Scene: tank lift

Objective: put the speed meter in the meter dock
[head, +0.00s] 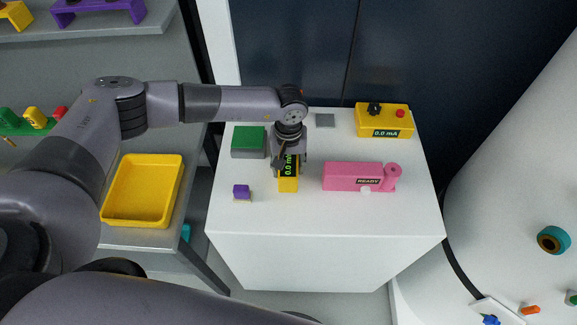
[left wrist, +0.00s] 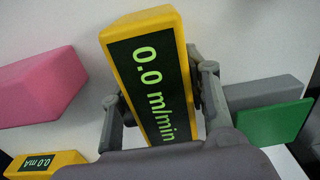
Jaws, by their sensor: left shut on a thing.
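The speed meter (head: 288,184) is a yellow block with a dark display; in the left wrist view the meter (left wrist: 150,80) reads 0.0 m/min. My left gripper (head: 289,160) is shut on it, one finger on each long side, over the white table. I cannot tell whether the meter touches the table top. No dock is labelled. A small flat grey square (head: 325,120) lies behind the gripper, and a green-topped grey block (head: 249,142) stands just left of it; I cannot tell whether either is the meter dock. My right gripper is out of view.
A pink device (head: 350,177) marked READY stands right of the gripper. A yellow meter (head: 384,120) reading 0.0 mA is at the back right. A small purple piece (head: 241,191) sits at the left. The front of the white table (head: 325,218) is clear. A yellow tray (head: 113,216) is farther left.

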